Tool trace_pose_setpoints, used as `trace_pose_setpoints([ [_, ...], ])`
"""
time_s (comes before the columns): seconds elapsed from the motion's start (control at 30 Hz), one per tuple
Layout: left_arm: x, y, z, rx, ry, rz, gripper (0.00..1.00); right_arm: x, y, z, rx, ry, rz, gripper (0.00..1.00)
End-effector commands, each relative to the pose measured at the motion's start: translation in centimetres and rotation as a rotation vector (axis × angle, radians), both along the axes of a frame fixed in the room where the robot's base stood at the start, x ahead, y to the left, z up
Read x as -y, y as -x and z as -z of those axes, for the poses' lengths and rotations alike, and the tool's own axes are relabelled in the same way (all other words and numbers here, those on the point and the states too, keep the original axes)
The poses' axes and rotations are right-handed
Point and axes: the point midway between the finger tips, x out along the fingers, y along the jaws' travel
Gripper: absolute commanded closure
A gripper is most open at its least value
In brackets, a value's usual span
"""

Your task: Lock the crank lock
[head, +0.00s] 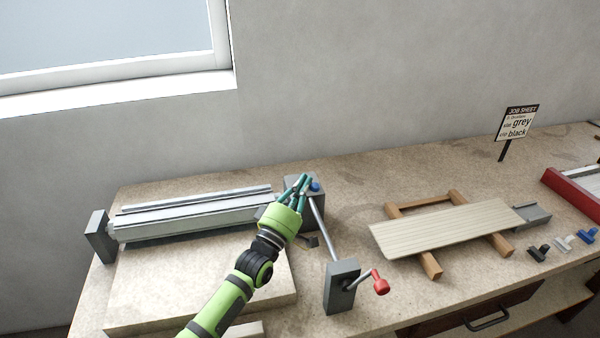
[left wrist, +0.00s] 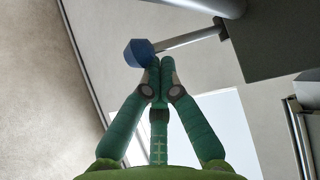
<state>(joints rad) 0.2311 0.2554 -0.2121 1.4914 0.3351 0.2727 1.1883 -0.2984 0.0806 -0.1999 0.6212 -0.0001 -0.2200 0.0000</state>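A blue knob (head: 315,186) sits by the dark grey block (head: 317,212) at the right end of the roller. In the left wrist view the blue knob (left wrist: 138,53) is on the end of a thin grey rod (left wrist: 190,38) that comes from a dark block. I take it as the crank lock's handle. My left gripper (head: 302,180) is just left of the knob; its fingertips (left wrist: 160,64) are together with nothing seen between them. They are right beside the knob; I cannot tell whether they touch it. My right gripper is not in view.
A crank with a red handle (head: 380,283) stands on a grey post (head: 342,285) in front, with a long rod behind it. A slatted panel (head: 450,228) rests on wooden bars to the right. Small black, white and blue parts lie beyond. A job sheet (head: 517,122) stands at the back.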

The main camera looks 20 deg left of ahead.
Motion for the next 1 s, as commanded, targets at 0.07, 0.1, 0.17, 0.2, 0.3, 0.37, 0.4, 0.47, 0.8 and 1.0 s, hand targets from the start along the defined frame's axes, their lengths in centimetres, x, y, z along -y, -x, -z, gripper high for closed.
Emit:
trace_pose_setpoints([
  [0.07,0.3,0.3,0.4,0.004,0.002,0.003,1.00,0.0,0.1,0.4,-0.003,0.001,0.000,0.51],
  [0.1,0.4,0.4,0.5,0.004,0.002,0.003,1.00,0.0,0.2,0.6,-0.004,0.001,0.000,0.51],
  [0.17,0.5,0.5,0.8,0.003,0.002,0.003,1.00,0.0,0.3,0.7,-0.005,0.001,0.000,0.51],
  [0.2,0.5,0.6,1.0,0.003,0.002,0.003,1.00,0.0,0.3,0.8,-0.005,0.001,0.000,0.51],
  [0.3,0.6,0.7,1.3,0.002,0.002,0.003,1.00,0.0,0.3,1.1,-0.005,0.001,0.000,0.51],
  [0.37,0.6,0.7,1.4,0.002,0.002,0.003,1.00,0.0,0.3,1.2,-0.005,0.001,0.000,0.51],
  [0.4,0.7,0.8,1.5,0.002,0.001,0.002,1.00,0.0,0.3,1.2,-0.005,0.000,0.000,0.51],
  [0.47,0.7,0.8,1.6,0.002,0.002,0.003,1.00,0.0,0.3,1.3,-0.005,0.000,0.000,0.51],
  [0.8,0.7,0.9,1.7,0.001,0.001,0.002,1.00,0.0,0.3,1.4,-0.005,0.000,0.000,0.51],
  [1.0,0.7,0.8,1.7,0.001,0.001,0.002,1.00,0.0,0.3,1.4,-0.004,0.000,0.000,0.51],
])
